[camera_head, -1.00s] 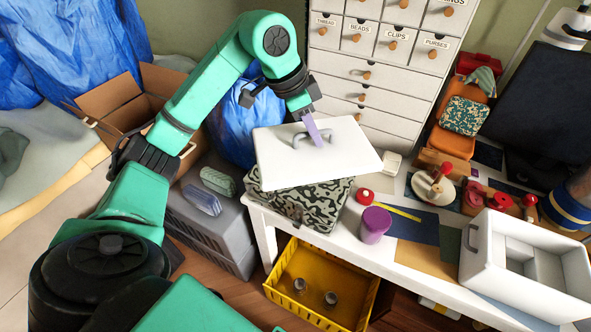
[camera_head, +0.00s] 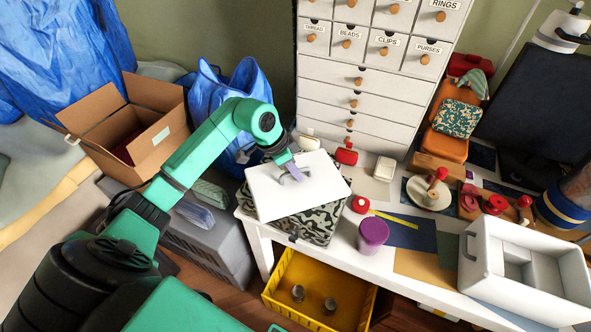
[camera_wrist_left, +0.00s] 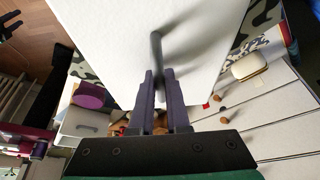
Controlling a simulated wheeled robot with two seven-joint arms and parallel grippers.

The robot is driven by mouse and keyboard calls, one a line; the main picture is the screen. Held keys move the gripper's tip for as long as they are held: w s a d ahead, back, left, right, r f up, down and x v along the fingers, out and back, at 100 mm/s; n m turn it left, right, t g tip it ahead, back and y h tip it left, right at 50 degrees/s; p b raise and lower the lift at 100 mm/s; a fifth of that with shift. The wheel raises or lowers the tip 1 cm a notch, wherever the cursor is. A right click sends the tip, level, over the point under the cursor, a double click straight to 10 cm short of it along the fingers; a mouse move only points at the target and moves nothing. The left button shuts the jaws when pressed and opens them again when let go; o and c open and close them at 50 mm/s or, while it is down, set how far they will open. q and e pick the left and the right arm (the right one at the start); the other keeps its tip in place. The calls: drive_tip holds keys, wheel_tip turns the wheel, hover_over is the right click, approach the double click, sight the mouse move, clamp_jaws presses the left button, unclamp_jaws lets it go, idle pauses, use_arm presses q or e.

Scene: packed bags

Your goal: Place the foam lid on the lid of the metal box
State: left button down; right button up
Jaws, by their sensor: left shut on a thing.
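The foam lid (camera_head: 302,202) is a flat white board with a grey handle. My left gripper (camera_head: 293,174) is shut on that handle from above. In the left wrist view, the fingers (camera_wrist_left: 160,90) close around the handle (camera_wrist_left: 156,50), with the white lid (camera_wrist_left: 105,30) beyond. The camouflage-patterned metal box (camera_head: 322,226) stands on the left end of the white table, and the foam lid covers most of its top. The lid is slightly turned, and I cannot tell whether it touches the box.
The open white foam box (camera_head: 478,282) stands at the table's right. A purple tub (camera_head: 373,236) and a red-topped item (camera_head: 361,204) are close right of the metal box. White drawers (camera_head: 370,100) rise behind. A yellow crate (camera_head: 325,300) is below.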

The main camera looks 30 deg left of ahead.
use_arm(q)
drive_tip(key=c, duration=0.9)
unclamp_jaws()
drive_tip(key=shift+f, duration=0.1)
drive_tip(key=b+v, duration=0.1)
drive_tip(key=v, duration=1.1)
